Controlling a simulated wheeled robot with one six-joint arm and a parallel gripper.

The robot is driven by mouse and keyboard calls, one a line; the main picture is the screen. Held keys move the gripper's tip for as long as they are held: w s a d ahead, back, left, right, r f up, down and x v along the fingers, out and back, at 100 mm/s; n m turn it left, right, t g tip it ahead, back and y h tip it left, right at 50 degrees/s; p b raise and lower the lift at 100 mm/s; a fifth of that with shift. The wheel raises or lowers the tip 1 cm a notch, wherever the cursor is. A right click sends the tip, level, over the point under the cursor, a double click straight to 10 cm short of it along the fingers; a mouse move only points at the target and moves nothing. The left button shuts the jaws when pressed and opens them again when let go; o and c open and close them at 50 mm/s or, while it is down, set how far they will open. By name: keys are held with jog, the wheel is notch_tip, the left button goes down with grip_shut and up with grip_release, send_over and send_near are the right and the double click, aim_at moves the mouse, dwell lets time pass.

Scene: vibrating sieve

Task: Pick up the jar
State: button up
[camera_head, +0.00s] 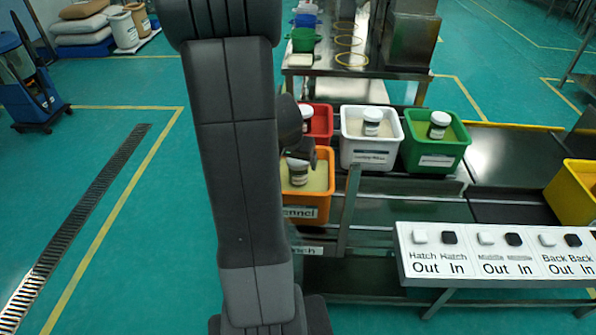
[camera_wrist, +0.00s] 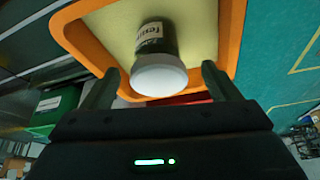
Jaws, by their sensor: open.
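A small jar (camera_head: 298,174) with a white lid and a white label stands in the orange bin (camera_head: 309,214), on a pale yellow fill. In the wrist view the jar (camera_wrist: 158,62) shows with its lid toward my gripper, and the orange bin's rim (camera_wrist: 75,35) surrounds it. My gripper (camera_wrist: 156,84) is open, with one finger on each side of the jar's lid and a gap to each.
Red (camera_head: 320,123), white (camera_head: 369,155) and green (camera_head: 436,158) bins stand behind and right of the orange bin; the white and green ones hold similar jars. A yellow bin (camera_head: 574,190) is at far right. A button panel (camera_head: 495,252) lies in front.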

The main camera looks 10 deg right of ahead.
jog(key=shift+b+x, duration=0.3)
jog(key=shift+x, duration=2.55)
jog(key=shift+w+d+r, duration=0.1)
jog(key=shift+d, duration=0.05)
jog(key=c, duration=1.1)
